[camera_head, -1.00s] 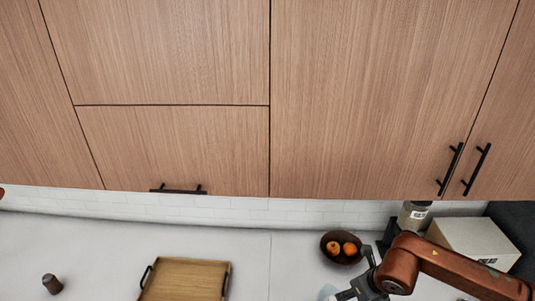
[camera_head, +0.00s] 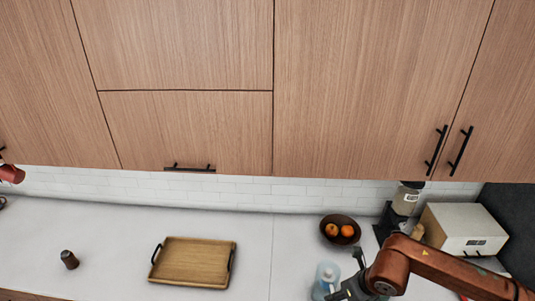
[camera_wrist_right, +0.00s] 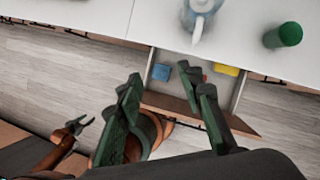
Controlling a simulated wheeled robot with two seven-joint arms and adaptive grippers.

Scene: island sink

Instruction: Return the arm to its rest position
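My right arm (camera_head: 450,268) comes in from the right in the head view. Its gripper (camera_head: 345,289) is at the bottom edge, beside a clear blue pitcher (camera_head: 326,275). In the right wrist view, the right gripper's two dark green fingers (camera_wrist_right: 168,82) are spread apart with nothing between them. The pitcher (camera_wrist_right: 200,14) shows at the top of that view, apart from the fingers. My left gripper (camera_wrist_right: 79,124) shows small at the lower left of the wrist view, its fingers apart and empty. The left gripper does not show in the head view.
An open drawer (camera_wrist_right: 210,128) below the counter holds blue and yellow items. A wooden tray (camera_head: 192,262), a bowl (camera_head: 340,241) with oranges, a grinder (camera_head: 69,260) and a white box (camera_head: 465,229) stand on the counter. A green cylinder (camera_wrist_right: 283,36) stands near its edge. Cabinets hang above.

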